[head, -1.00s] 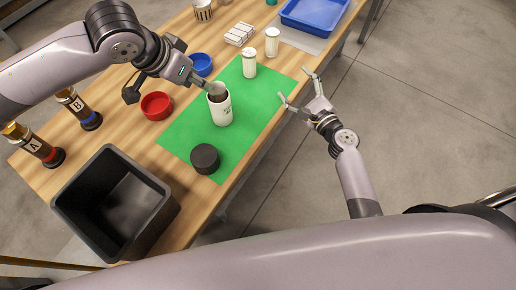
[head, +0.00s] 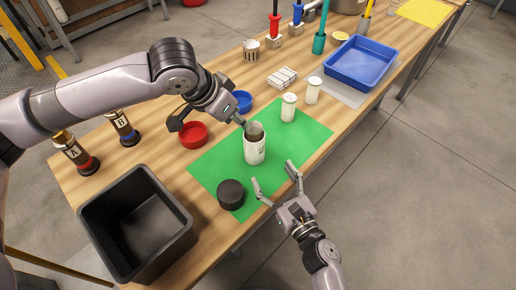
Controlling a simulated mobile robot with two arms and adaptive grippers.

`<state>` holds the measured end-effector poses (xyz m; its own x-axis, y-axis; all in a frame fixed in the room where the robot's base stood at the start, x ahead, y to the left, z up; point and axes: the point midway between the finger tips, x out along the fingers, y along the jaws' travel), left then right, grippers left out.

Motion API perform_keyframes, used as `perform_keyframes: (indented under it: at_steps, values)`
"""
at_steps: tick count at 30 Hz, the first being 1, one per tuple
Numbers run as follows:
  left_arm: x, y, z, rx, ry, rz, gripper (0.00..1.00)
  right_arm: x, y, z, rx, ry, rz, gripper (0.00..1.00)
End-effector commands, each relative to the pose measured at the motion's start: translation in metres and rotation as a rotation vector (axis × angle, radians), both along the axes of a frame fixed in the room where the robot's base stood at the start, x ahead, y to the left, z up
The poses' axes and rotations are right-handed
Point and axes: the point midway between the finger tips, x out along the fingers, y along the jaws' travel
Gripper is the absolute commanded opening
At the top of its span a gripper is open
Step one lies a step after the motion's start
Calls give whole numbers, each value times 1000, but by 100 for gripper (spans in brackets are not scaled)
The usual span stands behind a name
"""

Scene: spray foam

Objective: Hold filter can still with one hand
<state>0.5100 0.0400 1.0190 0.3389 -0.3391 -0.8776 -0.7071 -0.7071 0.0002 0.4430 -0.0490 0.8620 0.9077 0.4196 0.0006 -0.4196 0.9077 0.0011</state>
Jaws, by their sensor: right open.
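The filter can (head: 255,150), white with a dark open top, stands upright on the green mat (head: 213,163). My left gripper (head: 243,123) reaches over from the left, its tip at the can's rim. It is seen nearly edge-on, so I cannot tell whether it grips the rim or is open. My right gripper (head: 274,175) is open and empty in front of the can, near the mat's front edge. Its two fingers point toward the can and are apart from it.
A black round lid (head: 231,194) lies on the mat's near corner. Two white containers (head: 288,107) (head: 313,91) stand behind the can. A red bowl (head: 193,135), a blue bowl (head: 242,101), a black bin (head: 137,222) and a blue tray (head: 361,63) stand around it.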

Motion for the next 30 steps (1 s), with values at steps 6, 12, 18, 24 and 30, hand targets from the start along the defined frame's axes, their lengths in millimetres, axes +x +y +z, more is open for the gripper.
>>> perform_keyframes:
  at_steps: [6,12,18,24,30]
  values:
    - [0,0,0,0,0,0,33,42,19,1,-1,-3,2,72]
    - [0,0,0,0,0,0,33,76,35,1,0,-2,1,72]
    - [0,0,0,0,0,0,33,99,45,0,-2,-1,0,72]
    - [0,0,0,0,0,0,33,107,49,0,-1,0,0,72]
    - [0,0,0,0,0,0,33,107,49,0,-1,0,0,72]
